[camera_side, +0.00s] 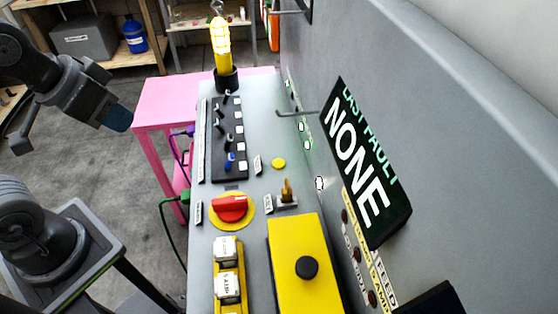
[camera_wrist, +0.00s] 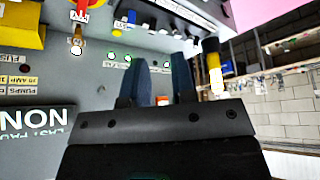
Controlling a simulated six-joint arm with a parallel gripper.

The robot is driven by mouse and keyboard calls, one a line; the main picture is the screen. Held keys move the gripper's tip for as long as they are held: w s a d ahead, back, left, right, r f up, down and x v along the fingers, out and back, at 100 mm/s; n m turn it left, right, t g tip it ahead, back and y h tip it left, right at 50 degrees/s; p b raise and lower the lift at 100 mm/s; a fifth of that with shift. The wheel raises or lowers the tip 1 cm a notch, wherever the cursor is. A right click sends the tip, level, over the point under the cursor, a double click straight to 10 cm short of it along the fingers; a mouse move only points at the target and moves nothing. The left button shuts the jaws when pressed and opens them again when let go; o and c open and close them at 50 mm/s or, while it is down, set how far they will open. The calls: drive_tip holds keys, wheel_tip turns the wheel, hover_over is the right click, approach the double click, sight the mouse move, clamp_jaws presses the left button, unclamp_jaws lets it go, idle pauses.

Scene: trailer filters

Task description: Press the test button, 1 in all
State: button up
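My gripper (camera_side: 118,118) hangs at the left in the side view, apart from the control panel (camera_side: 258,120). In the wrist view its two blue fingers (camera_wrist: 163,78) stand apart with a gap between them, and nothing is held. I cannot tell for sure which control is the test button. Candidates are two white lettered caps in a yellow holder, an upper cap (camera_side: 226,247) and a lower cap (camera_side: 228,287), whose lettering I cannot read surely. A small yellow round button (camera_side: 278,163) and a black round knob (camera_side: 306,267) on a yellow box (camera_side: 290,234) also show.
A red rotary handle (camera_side: 231,208) and a brass toggle (camera_side: 286,190) stand on the panel. Farther back are a black strip of switches (camera_side: 228,140) and a yellow lamp (camera_side: 221,45). A tilted display (camera_side: 360,165) reading NONE juts out at right.

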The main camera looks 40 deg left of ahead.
clamp_jaws()
idle(1.4)
